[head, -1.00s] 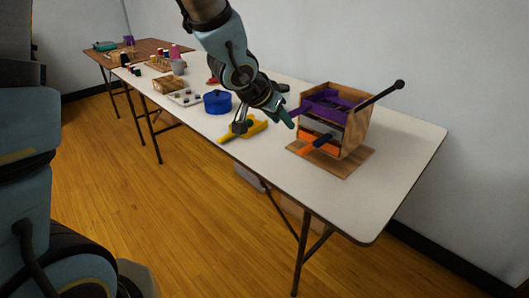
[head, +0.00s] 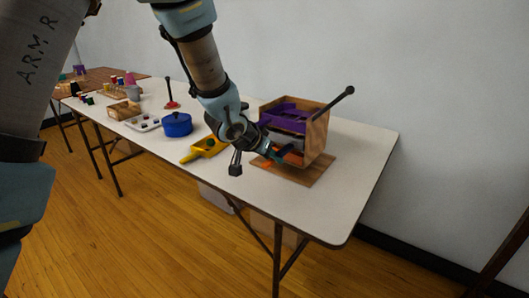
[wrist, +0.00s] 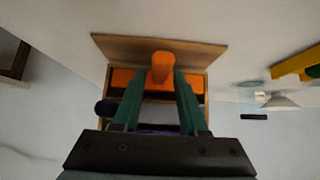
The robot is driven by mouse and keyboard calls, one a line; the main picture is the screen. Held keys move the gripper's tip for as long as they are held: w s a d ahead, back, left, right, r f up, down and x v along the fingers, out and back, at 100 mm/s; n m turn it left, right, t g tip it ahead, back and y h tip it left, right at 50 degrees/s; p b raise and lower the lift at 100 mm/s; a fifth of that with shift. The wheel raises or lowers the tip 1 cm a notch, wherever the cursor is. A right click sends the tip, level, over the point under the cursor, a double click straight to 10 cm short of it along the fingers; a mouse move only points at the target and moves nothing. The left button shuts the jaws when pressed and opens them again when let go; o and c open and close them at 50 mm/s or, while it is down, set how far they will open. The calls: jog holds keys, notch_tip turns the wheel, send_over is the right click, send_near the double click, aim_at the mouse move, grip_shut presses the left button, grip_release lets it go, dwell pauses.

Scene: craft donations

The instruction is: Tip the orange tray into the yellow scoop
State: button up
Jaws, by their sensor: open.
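The orange tray (head: 292,158) sits in the lowest slot of a wooden rack (head: 316,135). Its handle sticks out and, in the wrist view, the orange handle (wrist: 162,66) lies between the two green fingers of my gripper (wrist: 161,76). The fingers stand apart on either side of it. In the head view my gripper (head: 279,158) is at the rack's open front and partly hides the tray. The tray's contents are hidden. The yellow scoop (head: 197,155) lies on the table left of my gripper, with something green in it. It also shows at the wrist view's right edge (wrist: 292,66).
The rack stands on a wooden board (head: 315,176) and holds a purple tray (head: 285,116) above, with a grey one between. A black-knobbed rod (head: 335,103) juts from its side. A blue pot (head: 177,124) and a white paint tray (head: 143,123) stand further left. The table's right end is clear.

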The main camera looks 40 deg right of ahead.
jog(key=shift+d+f, duration=0.25)
jog(key=shift+c, duration=0.2)
grip_shut()
jog(key=shift+c, duration=1.4)
grip_release()
grip_shut()
jog(key=shift+r, duration=0.1)
